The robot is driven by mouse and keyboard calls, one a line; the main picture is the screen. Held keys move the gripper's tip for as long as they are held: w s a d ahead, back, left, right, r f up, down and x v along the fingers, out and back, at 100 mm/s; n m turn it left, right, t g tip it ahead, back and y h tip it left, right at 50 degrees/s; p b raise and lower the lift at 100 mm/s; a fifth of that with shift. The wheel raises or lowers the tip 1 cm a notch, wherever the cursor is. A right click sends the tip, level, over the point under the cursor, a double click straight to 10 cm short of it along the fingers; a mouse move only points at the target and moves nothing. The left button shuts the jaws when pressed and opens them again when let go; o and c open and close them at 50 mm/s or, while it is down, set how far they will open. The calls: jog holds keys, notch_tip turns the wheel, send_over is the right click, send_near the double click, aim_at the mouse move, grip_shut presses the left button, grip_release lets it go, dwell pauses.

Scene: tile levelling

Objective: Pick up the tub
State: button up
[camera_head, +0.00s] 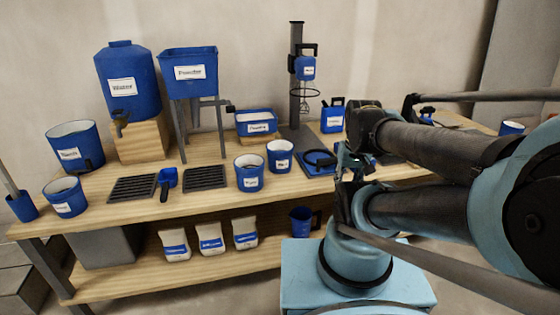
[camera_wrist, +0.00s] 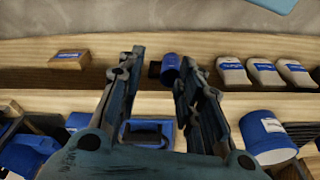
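Several blue tubs with white labels stand on the bench, and I cannot read which one the task means. Two small tubs (camera_head: 249,173) (camera_head: 280,156) stand upright near the bench's middle; another (camera_head: 65,197) and a larger bucket-like one (camera_head: 74,147) stand at the left. In the wrist view a blue labelled tub (camera_wrist: 266,138) is at the lower right, outside the fingers and apart from them. My gripper (camera_wrist: 160,64) is open and empty in the wrist view, over the bench's front edge. In the head view my arm partly hides it.
The wooden bench (camera_head: 110,207) also bears a blue tank (camera_head: 128,80), a hopper (camera_head: 188,72), a mixer stand (camera_head: 296,75), black grilles (camera_head: 205,177) and a scoop (camera_head: 167,180). Bags (camera_head: 210,238) and a blue jug (camera_head: 302,220) stand on the lower shelf.

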jog(key=shift+o, duration=1.4)
jog(key=o, duration=1.3)
jog(key=shift+w+a+r+m, duration=0.15)
jog(key=shift+w+r+m, duration=0.1)
jog(key=shift+r, duration=0.4)
jog(key=shift+w+a+r+m, duration=0.15)
jog(key=shift+w+r, duration=0.05)
jog(key=shift+r, duration=0.4)
notch_tip(320, 180, up, 6)
jog(key=r+m+g, duration=0.1)
jog(key=m+g, duration=0.1)
jog(key=m, duration=0.8)
send_over(280, 156)
jog(key=w, duration=0.5)
notch_tip(280, 156, down, 12)
jog(key=shift+a+f, duration=0.1)
jog(key=shift+a, duration=0.05)
jog(key=shift+w+f, duration=0.15)
jog(key=shift+f, duration=2.4)
